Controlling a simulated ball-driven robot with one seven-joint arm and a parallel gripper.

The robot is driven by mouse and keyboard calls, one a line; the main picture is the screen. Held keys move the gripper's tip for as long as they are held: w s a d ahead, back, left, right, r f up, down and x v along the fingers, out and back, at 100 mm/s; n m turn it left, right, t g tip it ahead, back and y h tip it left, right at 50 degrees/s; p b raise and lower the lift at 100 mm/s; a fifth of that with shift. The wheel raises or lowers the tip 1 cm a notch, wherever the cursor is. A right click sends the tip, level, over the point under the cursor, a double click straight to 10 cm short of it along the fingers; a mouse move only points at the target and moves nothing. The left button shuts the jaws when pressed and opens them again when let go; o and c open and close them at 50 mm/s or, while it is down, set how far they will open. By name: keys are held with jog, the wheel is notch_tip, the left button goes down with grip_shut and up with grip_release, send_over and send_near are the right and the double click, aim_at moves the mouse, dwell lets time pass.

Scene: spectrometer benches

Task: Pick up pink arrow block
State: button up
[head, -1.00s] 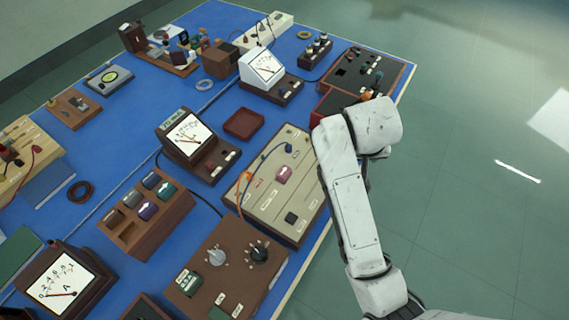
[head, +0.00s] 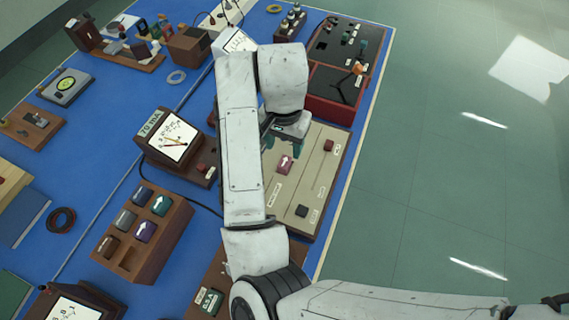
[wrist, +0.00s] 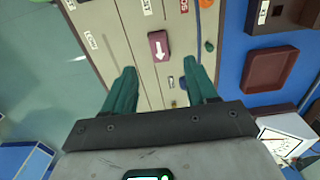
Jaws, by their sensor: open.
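The pink arrow block (head: 285,163) sits on the beige top of a slider panel (head: 319,165). It is a small dark-pink block with a white arrow. In the wrist view the pink block (wrist: 158,45) lies beyond the fingertips, between their lines and apart from them. My gripper (wrist: 162,76) has two green fingers spread wide with nothing between them. In the head view my gripper (head: 283,143) hangs over the far part of the panel, near the block, and my arm hides the panel's left side.
A dark block (head: 301,211) and a red-brown block (head: 328,145) also sit on the panel. A wooden rack (head: 143,233) with several arrow blocks stands to the left. A meter (head: 178,146) stands left of my arm. A red box (head: 337,93) is behind the panel.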

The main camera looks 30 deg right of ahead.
aim_at(285, 162)
jog(key=shift+d+f+p, duration=0.1)
jog(key=shift+f+p, duration=0.45)
jog(key=shift+f, duration=3.05)
grip_shut()
